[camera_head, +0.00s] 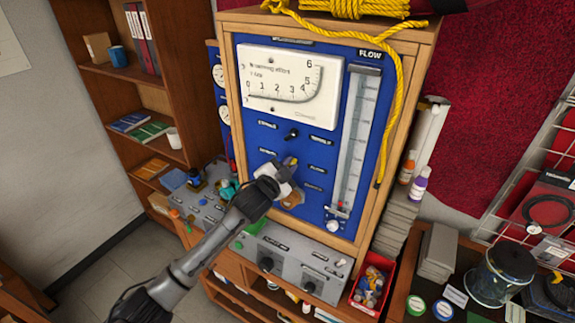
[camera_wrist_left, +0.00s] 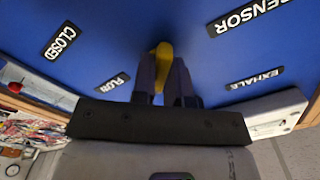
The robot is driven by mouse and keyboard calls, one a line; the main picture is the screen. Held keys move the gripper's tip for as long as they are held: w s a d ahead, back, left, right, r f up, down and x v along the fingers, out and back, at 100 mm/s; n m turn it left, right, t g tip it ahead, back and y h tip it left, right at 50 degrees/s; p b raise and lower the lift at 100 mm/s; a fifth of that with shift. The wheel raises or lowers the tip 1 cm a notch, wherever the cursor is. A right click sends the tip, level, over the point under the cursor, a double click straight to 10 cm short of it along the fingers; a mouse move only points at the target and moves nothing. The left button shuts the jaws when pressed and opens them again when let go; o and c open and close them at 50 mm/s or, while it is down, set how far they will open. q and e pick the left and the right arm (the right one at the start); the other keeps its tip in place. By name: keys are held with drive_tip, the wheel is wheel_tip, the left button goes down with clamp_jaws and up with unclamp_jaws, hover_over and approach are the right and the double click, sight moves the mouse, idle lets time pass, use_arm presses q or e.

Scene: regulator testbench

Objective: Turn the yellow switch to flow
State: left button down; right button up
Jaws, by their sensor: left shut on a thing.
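The yellow switch (camera_wrist_left: 163,55) sits on the blue panel (camera_head: 262,140) of the wooden-framed testbench. My left gripper (camera_wrist_left: 166,85) is shut on it, with a dark finger on each side. In the left wrist view the switch's handle stands nearly upright between the labels. The flow label (camera_wrist_left: 112,83) and the closed label (camera_wrist_left: 58,40) are to its left; the sensor label (camera_wrist_left: 247,17) and the exhale label (camera_wrist_left: 254,79) are to its right. In the head view my left gripper (camera_head: 288,168) hides most of the switch. My right gripper is out of view.
A small black knob (camera_head: 292,134) is above the switch. A white gauge (camera_head: 291,84) and a flow tube (camera_head: 352,140) are on the same panel. A yellow rope (camera_head: 399,90) hangs down the right side. A grey control box (camera_head: 288,264) juts out below.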

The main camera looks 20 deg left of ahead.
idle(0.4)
use_arm(q)
drive_tip(key=c, duration=1.1)
unclamp_jaws()
drive_tip(key=shift+c, duration=0.2)
drive_tip(key=shift+s, duration=0.2)
drive_tip(key=s+a+b, duration=0.2)
drive_tip(key=s+b, duration=0.2)
drive_tip(key=s, duration=0.9)
drive_tip(key=shift+a, duration=0.25)
drive_tip(key=shift+s, duration=0.1)
